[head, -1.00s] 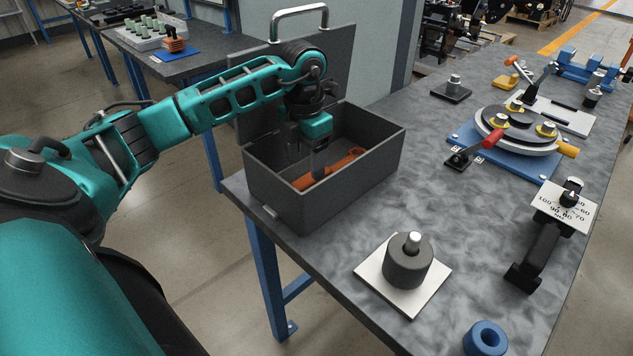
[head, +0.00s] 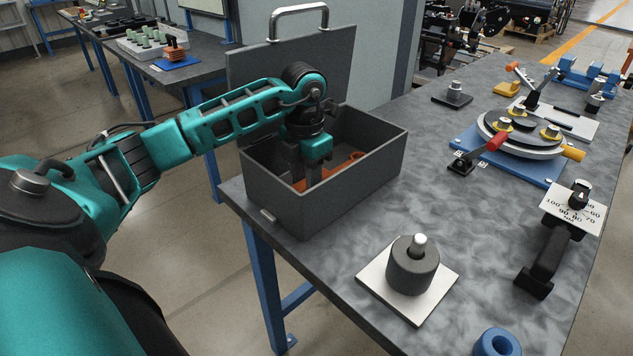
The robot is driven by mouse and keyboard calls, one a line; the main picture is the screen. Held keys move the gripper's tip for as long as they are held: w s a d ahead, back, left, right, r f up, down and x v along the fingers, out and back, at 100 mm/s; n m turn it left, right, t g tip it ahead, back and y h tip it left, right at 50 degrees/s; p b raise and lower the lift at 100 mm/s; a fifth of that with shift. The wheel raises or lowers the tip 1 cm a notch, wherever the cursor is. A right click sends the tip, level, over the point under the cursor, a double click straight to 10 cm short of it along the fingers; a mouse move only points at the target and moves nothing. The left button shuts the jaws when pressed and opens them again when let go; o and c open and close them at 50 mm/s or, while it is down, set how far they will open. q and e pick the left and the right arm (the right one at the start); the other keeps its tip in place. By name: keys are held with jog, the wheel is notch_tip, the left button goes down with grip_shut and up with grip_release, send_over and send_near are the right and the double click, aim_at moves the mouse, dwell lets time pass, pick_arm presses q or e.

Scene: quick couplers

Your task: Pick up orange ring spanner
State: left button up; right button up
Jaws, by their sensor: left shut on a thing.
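The orange ring spanner (head: 354,158) lies low in the open dark grey toolbox (head: 330,207) at the table's left edge. Parts of it show on both sides of my left gripper (head: 305,180), and the box's front wall and the gripper hide the rest. My left gripper reaches down into the box from above, its fingers around the spanner. It is shut on the spanner. The contact itself is partly hidden. My right gripper is not in view.
The box's lid (head: 290,75) stands open behind it. A grey cylinder on a white plate (head: 408,285) and a blue ring (head: 497,343) stand in front. A round fixture on a blue base (head: 510,160) and a scale device (head: 556,235) are at right. The table middle is clear.

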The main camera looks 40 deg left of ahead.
pick_arm(q)
jog(key=c, duration=0.3)
grip_shut()
jog(key=shift+r, duration=0.1)
notch_tip(320, 180, up, 9)
jog(key=p, duration=0.7)
jog(key=shift+f, duration=0.2)
notch_tip(320, 180, up, 19)
jog(key=shift+r, duration=0.15)
